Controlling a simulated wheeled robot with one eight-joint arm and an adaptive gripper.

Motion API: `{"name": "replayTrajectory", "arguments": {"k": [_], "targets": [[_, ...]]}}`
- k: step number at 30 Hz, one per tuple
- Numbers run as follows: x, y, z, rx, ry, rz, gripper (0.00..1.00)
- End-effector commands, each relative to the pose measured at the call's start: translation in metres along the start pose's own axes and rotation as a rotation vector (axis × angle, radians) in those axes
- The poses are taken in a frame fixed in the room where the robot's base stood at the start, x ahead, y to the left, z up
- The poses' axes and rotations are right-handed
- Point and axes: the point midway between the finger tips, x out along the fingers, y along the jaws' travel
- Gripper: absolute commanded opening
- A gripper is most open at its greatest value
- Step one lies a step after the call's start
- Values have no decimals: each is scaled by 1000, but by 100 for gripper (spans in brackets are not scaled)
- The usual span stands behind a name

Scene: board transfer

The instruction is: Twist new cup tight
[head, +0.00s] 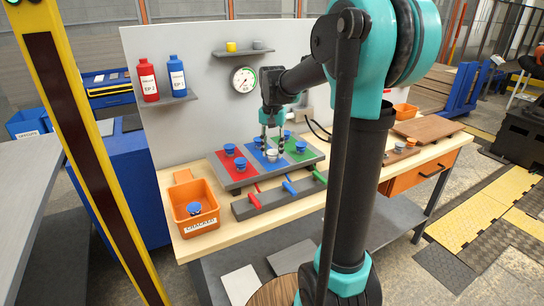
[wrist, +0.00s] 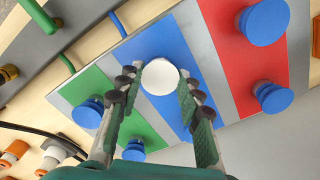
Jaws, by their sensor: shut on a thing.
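The new cup (wrist: 160,76), round and white, sits on the blue panel (wrist: 150,50) between my fingertips. In the head view the same pale cup (head: 272,156) shows on the middle blue panel of the board. My gripper (wrist: 158,86) reaches down from above and is shut on the cup, one finger on each side. The cup's underside and its seat are hidden, so I cannot tell how tightly it sits. My gripper also shows in the head view (head: 271,142).
Blue cups stand on the red panel (head: 217,162) and green panel (head: 308,153). Coloured handles (head: 288,188) line the board's front. An orange bin (head: 187,222) at left holds a blue cup (head: 194,208). A gauge (head: 244,80) and bottle shelf (head: 172,99) are on the back wall.

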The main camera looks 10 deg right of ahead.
Motion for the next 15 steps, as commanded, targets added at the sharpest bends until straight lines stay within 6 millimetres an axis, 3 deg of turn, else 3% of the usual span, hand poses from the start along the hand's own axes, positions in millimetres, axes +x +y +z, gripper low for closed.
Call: {"name": "replayTrajectory", "arguments": {"k": [8,15], "targets": [[0,0,0,8,0,0,6],[0,0,0,239,0,0,6]]}}
